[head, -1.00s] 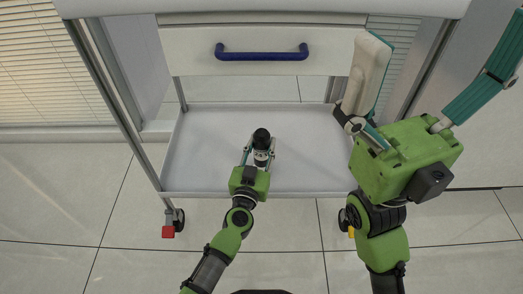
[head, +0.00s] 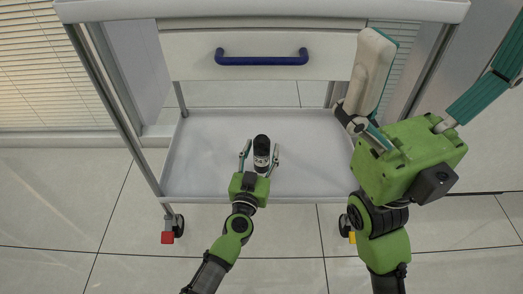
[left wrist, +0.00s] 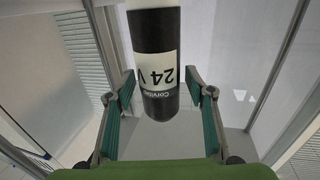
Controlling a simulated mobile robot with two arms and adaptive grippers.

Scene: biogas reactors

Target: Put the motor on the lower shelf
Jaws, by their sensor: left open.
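The motor (head: 261,153) is a dark cylinder with a black top and a lighter band, on the white lower shelf (head: 213,150) of the cart. In the left wrist view the motor (left wrist: 157,75) shows a white label reading "24 V". My left gripper (head: 260,152) is open, with one finger on each side of the motor. In the left wrist view there are gaps between both fingers and the motor. My right gripper (head: 445,45) is open and empty, close to the head camera at the right. It hides part of the shelf's right side.
A drawer with a blue handle (head: 261,58) hangs above the lower shelf, below the cart's top (head: 261,10). Metal posts stand at the shelf corners. The shelf is bare to the left and right of the motor.

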